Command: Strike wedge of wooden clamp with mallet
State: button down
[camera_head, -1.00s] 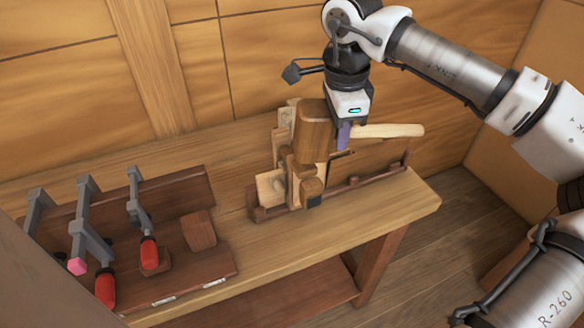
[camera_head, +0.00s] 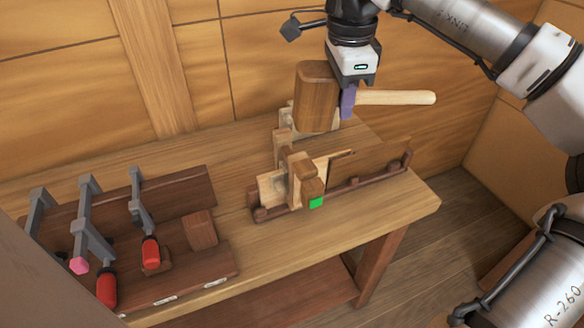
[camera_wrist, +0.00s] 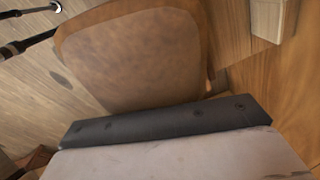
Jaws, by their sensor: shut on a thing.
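My gripper (camera_head: 350,95) is shut on the pale handle of the wooden mallet, close behind its head. The mallet's brown head (camera_head: 316,97) hangs in the air above the wooden clamp, apart from it, with the handle (camera_head: 400,97) reaching to the right. The wooden clamp (camera_head: 300,180) stands in the holder on the bench; a small bright green patch (camera_head: 316,202) shows on its front. I cannot clearly tell the wedge from the clamp's other blocks. In the wrist view the mallet head (camera_wrist: 135,55) fills the upper middle, and the clamp is not clearly seen.
The workbench (camera_head: 400,210) carries a long dark holder rail (camera_head: 365,182) under the clamp. At the left, several grey bar clamps with red handles (camera_head: 151,252) lie on a dark board (camera_head: 190,280). The wooden wall stands close behind. Bare bench lies between board and holder.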

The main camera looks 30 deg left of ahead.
jog(key=shift+s+f, duration=0.1)
jog(key=shift+s, duration=0.15)
jog(key=shift+w+f, duration=0.2)
jog(key=shift+w, duration=0.15)
jog(key=shift+s+r, duration=0.1)
jog(key=shift+r, duration=0.05)
notch_tip(320, 180, up, 6)
jog(key=shift+f+p, duration=0.1)
jog(key=shift+p, duration=0.2)
